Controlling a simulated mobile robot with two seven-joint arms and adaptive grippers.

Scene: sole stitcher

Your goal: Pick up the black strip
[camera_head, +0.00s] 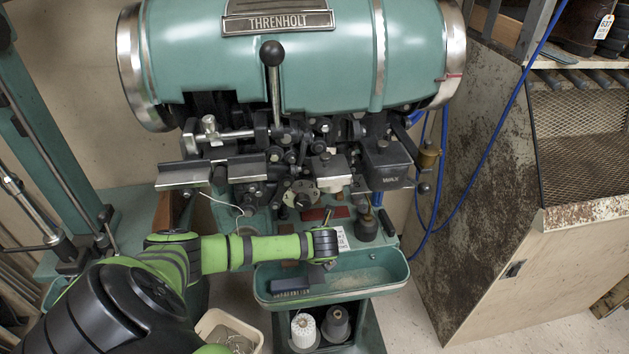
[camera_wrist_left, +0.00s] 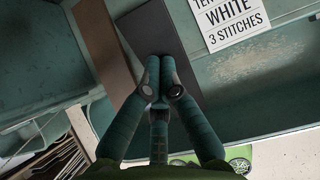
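A flat dark strip (camera_wrist_left: 168,40), which looks to be the black strip, lies across the upper middle of the left wrist view, between a brown strip and a white card. My left gripper (camera_wrist_left: 161,70) has its fingertips drawn together in front of it, covering part of it. I cannot tell whether they touch or pinch it. In the head view my left arm reaches across the front of the green machine, and its gripper (camera_head: 325,265) is mostly hidden below the wrist, over the tray's back edge. The strip cannot be made out there. My right gripper is not in view.
The brown strip (camera_wrist_left: 103,35) lies left of the dark one, the white card (camera_wrist_left: 231,20) right of it. A green tray (camera_head: 385,275) holds a dark brush-like block (camera_head: 290,286). Thread spools (camera_head: 336,323) stand below. Machine parts (camera_head: 300,190) crowd above the wrist.

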